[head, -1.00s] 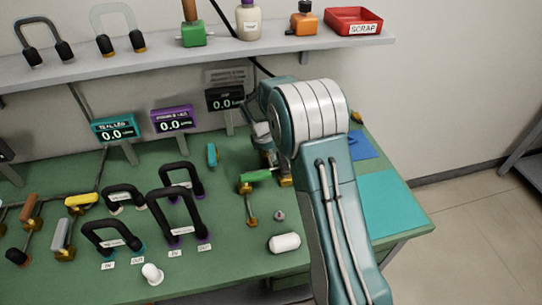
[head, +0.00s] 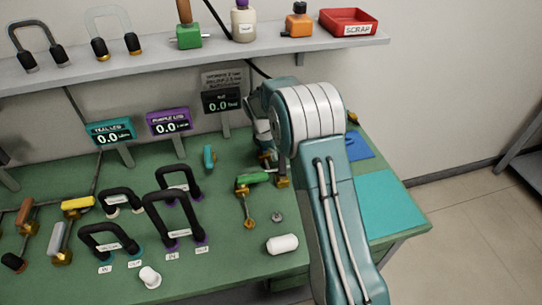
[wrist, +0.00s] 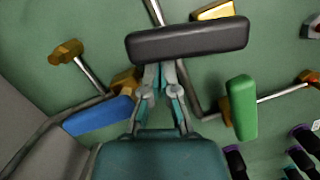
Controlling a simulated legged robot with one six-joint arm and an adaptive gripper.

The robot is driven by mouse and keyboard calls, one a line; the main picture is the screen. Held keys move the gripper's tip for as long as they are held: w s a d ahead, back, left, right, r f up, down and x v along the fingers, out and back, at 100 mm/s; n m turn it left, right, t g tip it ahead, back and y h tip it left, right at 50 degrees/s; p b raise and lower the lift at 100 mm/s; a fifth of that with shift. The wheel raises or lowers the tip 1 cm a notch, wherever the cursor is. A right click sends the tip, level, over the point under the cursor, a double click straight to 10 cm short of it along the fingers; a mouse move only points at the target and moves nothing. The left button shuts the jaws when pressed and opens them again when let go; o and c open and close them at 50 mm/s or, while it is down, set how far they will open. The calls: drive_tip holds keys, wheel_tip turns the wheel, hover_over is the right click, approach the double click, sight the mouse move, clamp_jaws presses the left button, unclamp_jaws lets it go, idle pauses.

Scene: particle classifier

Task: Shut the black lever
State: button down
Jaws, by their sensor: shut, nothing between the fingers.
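In the wrist view the black lever (wrist: 187,39) has a long dark handle lying crosswise, tilted slightly up to the right. My gripper (wrist: 160,72) is shut and empty, with its teal and grey fingers at the handle's lower edge, left of its middle. Whether the fingertips touch the handle or reach under it I cannot tell. A metal rod shows above and below the handle. In the head view my arm hides the black lever and my gripper.
In the wrist view a green handle (wrist: 242,107) stands right of my gripper and a blue handle (wrist: 98,114) lies left. Brass fittings (wrist: 66,51) and pipes surround them. In the head view, black hose loops (head: 178,222) and a white cylinder (head: 282,244) occupy the green bench.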

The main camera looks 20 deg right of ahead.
drive_tip(key=d+m, duration=0.1)
drive_tip(key=m, duration=0.1)
drive_tip(key=d+m+g, duration=0.1)
drive_tip(key=m, duration=0.1)
drive_tip(key=shift+s+d+m+y, duration=0.1)
drive_tip(key=shift+d+m+y, duration=0.2)
drive_tip(key=shift+d, duration=0.1)
drive_tip(key=m, duration=0.1)
drive_tip(key=d+m, duration=0.1)
drive_tip(key=shift+s+d+m+y, duration=0.2)
drive_tip(key=shift+s+m+y, duration=0.1)
drive_tip(key=shift+m, duration=0.1)
drive_tip(key=m, duration=0.1)
drive_tip(key=s+d+m, duration=0.1)
drive_tip(key=shift+d+m+g+y, duration=0.1)
drive_tip(key=shift+m+g+y, duration=0.2)
drive_tip(key=m, duration=0.1)
drive_tip(key=s+d+m, duration=0.1)
drive_tip(key=shift+s+m+y, duration=0.1)
drive_tip(key=shift+m+y, duration=0.2)
drive_tip(key=shift+m, duration=0.1)
drive_tip(key=shift+s+d, duration=0.2)
drive_tip(key=shift+s, duration=0.15)
drive_tip(key=v, duration=0.7)
drive_tip(key=shift+r, duration=0.2)
